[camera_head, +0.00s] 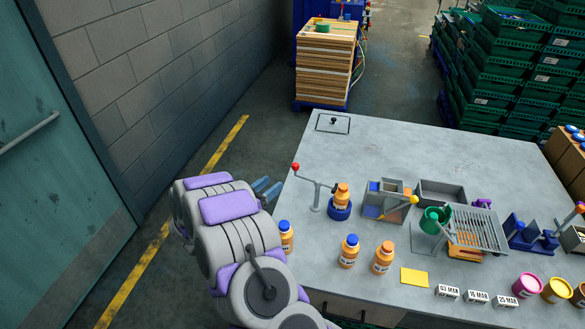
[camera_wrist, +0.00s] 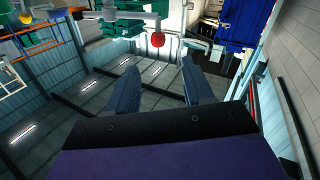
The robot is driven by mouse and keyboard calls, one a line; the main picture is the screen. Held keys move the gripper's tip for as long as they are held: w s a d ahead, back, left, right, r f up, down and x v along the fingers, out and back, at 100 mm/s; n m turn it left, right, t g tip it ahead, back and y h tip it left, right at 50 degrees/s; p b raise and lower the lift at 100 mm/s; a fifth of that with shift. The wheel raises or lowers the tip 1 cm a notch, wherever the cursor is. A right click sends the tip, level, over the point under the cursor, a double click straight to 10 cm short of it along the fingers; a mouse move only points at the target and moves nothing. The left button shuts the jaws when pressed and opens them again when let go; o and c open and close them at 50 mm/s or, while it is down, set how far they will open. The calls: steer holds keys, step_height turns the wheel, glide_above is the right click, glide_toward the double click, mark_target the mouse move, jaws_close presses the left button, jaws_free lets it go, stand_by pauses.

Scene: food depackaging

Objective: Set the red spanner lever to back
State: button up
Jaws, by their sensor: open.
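The red spanner lever (camera_head: 296,167) has a red ball knob on a thin grey arm, at the table's left edge in the head view. The arm runs to a grey post beside an orange bottle (camera_head: 342,194) in a round blue holder (camera_head: 339,212). My gripper (camera_head: 266,188) is left of the knob and apart from it, beyond the table edge. In the wrist view the red knob (camera_wrist: 156,40) shows past and between the fingertips of my gripper (camera_wrist: 158,70). The two fingers are spread, with nothing between them.
Several bottles, one blue-capped (camera_head: 349,252), stand along the table front (camera_head: 315,255). A grey divided box (camera_head: 388,205) with a yellow-knobbed lever stands right of the holder. A brick wall (camera_head: 180,80) and teal door (camera_head: 65,150) are left.

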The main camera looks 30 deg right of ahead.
mark_target(293, 167)
steer(key=b+x, duration=0.1)
steer(key=x, duration=1)
steer(key=shift+d+f, duration=0.2)
steer(key=shift+w+d+r, duration=0.1)
steer(key=shift+w+d, duration=0.05)
steer(key=shift+d, duration=0.35)
steer(key=shift+d, duration=0.1)
jaws_close()
